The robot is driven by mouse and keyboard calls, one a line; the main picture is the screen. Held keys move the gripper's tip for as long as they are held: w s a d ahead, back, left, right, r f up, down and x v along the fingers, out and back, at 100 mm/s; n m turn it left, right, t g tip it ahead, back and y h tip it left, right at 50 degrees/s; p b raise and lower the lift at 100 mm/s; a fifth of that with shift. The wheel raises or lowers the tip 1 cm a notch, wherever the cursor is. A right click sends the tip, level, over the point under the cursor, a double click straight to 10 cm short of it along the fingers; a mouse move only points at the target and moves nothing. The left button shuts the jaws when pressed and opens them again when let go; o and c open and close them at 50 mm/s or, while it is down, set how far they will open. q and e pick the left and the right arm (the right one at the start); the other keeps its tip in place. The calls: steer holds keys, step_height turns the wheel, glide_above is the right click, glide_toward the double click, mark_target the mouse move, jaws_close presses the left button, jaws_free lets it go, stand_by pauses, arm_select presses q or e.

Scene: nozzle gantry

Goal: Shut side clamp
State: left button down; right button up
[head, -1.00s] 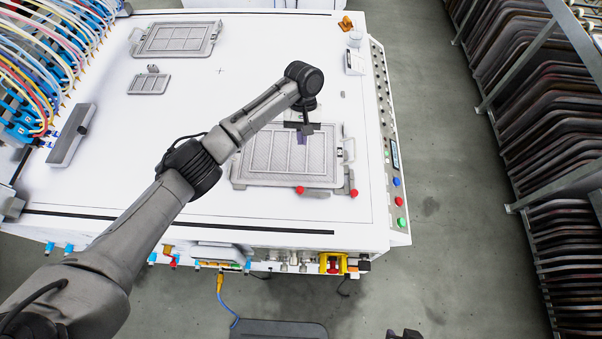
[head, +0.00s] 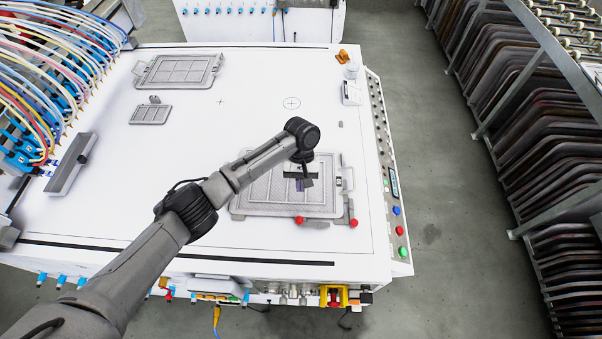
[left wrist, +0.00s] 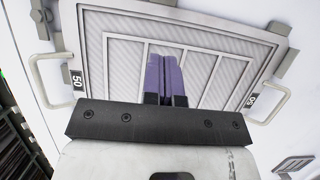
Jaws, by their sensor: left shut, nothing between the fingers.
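A grey ribbed plate (head: 262,208) with handles lies at the near right of the white table. It also shows in the left wrist view (left wrist: 105,22), with number labels at its sides. A clamp with a red knob (head: 353,222) is at the plate's near right corner, its grey bar along the right side. Another red knob (head: 300,220) is at the plate's near edge. I cannot tell how far either clamp is closed. My left gripper (head: 300,184) is over the plate, left of the side clamp. Its purple fingers (left wrist: 164,60) are shut and empty. My right gripper is not in view.
Two more grey plates, one large (head: 180,70) and one small (head: 150,114), lie at the far left of the table. Coloured hoses (head: 60,50) crowd the left edge. A button panel (head: 391,185) runs along the right edge. The table's middle is clear.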

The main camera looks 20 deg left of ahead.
mark_target(313, 222)
arm_select(q)
steer(key=x, duration=0.3)
steer(key=shift+s+f, duration=0.1)
steer(key=shift+f, duration=0.15)
steer(key=shift+s+d, duration=0.3)
steer(key=shift+s, duration=0.6)
steer(key=shift+s+d+p, duration=0.2)
steer(key=shift+s+p, duration=0.05)
steer(key=shift+s, duration=0.25)
steer(key=shift+s+d+p, duration=0.2)
steer(key=shift+s, duration=0.3)
